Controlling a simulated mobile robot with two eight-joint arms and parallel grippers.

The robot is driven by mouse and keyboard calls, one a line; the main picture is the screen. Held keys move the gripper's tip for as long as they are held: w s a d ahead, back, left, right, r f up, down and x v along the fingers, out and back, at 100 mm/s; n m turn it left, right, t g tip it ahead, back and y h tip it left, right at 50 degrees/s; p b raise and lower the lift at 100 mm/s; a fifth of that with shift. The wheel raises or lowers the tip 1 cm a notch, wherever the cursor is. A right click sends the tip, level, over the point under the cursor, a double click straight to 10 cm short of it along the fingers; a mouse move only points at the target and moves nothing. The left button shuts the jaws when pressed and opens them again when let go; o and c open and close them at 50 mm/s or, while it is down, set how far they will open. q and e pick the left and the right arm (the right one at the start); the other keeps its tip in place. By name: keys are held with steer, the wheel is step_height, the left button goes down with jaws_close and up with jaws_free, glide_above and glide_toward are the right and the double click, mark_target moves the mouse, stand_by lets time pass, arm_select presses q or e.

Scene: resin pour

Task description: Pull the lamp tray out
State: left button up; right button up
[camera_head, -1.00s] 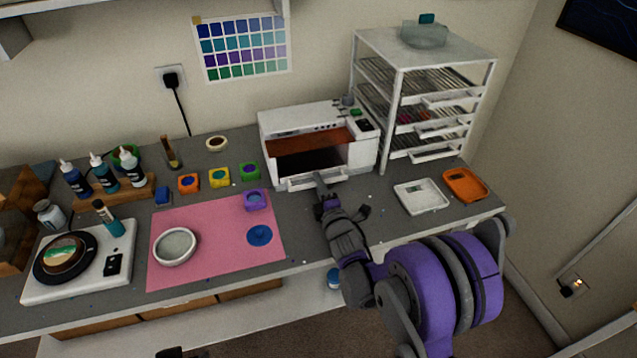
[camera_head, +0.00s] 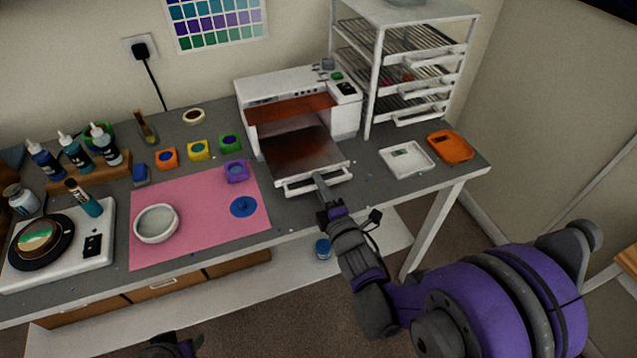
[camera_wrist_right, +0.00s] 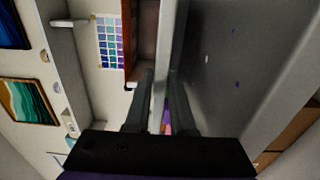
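The white lamp box (camera_head: 291,91) stands at the back of the grey bench with an orange-brown front window. Its lamp tray (camera_head: 318,185) is slid out of the front toward me, with a dark floor and a white front handle. My right gripper (camera_head: 321,182) is at the tray's handle. In the right wrist view its two fingers (camera_wrist_right: 160,102) sit on either side of the white handle bar (camera_wrist_right: 158,95), closed on it. My left gripper (camera_head: 172,346) shows only as a dark part at the bottom edge; its fingers are not clear.
A white drying rack (camera_head: 408,62) stands right of the box. A white tray (camera_head: 406,159) and an orange tray (camera_head: 450,147) lie on the right. A pink mat (camera_head: 195,235) with a white bowl (camera_head: 156,222) is on the left, near several small coloured pots.

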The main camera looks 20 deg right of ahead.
steer(key=o, duration=0.3)
steer(key=s+b, duration=0.1)
steer(key=s, duration=0.9)
steer(key=shift+s+d, duration=0.15)
steer(key=shift+s, duration=0.25)
steer(key=s+m+g+p, duration=0.1)
steer(key=s+m+g, duration=0.3)
steer(key=m, duration=0.2)
steer(key=s+f+m+g+p, duration=0.1)
steer(key=s+m+g+p, duration=0.1)
steer(key=s+m+g, duration=0.2)
steer(key=s+a+f+m+g+p, duration=0.1)
steer(key=s+m+g, duration=0.3)
steer(key=m, duration=0.4)
steer(key=shift+s+f+g+h, duration=0.15)
steer(key=shift+f+g+h, duration=0.1)
steer(key=shift+g+h, duration=0.05)
